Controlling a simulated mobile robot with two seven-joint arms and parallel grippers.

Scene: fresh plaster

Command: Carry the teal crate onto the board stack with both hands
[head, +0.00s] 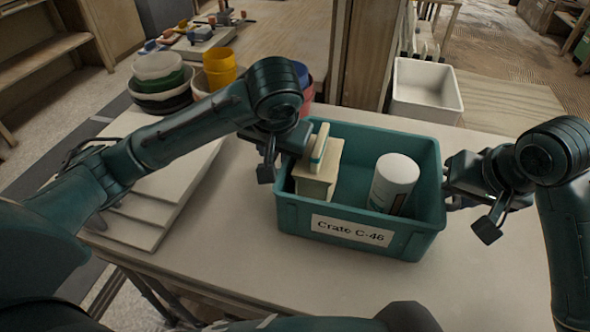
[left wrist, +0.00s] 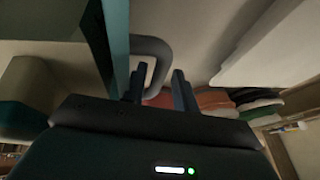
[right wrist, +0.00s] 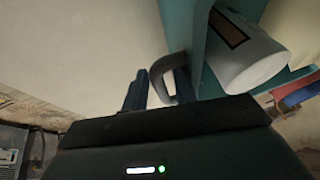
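The teal crate (head: 345,250), labelled "Crate C-46", stands upright on the table. It holds a pale block with a teal-and-cream tool on top (head: 318,165) and a white cylinder (head: 395,182). My left gripper (head: 296,142) is at its left side. In the left wrist view, its fingers (left wrist: 159,88) stand apart around a grey loop handle (left wrist: 155,44) on the crate wall. My right gripper (head: 455,180) is at the right side. In the right wrist view, its fingers (right wrist: 160,90) stand apart by the other handle (right wrist: 168,64). The board stack (head: 135,228) lies left, partly behind my left arm.
Stacked bowls (head: 160,85) and yellow cups (head: 220,68) stand at the back left of the table (head: 245,240). A white bin (head: 427,90) and a wooden post (head: 368,55) are behind the crate. Bare tabletop lies between stack and crate.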

